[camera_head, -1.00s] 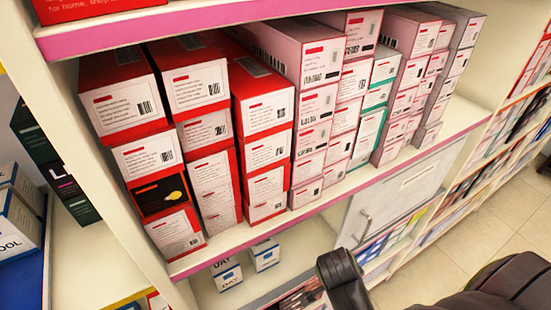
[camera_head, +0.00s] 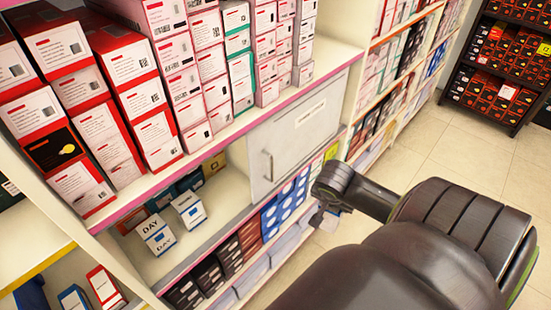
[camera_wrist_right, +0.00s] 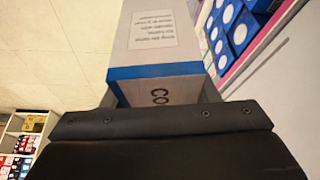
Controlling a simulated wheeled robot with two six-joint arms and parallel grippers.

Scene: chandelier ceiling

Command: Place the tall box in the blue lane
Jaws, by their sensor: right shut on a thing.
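My right gripper (camera_wrist_right: 158,98) is shut on a box (camera_wrist_right: 157,42) in the right wrist view. In the head view my dark right arm comes in from the lower right, in front of the shelves, and the held box cannot be made out clearly there. My left gripper is not in view. No blue lane can be clearly identified.
A shelf holds several stacked red and pink boxes (camera_head: 140,95). Below, white DAY boxes (camera_head: 155,232) stand on a lower shelf beside a grey cabinet door (camera_head: 300,135). Blue boxes (camera_head: 286,208) fill a lower row. The tiled floor (camera_head: 455,145) is open to the right.

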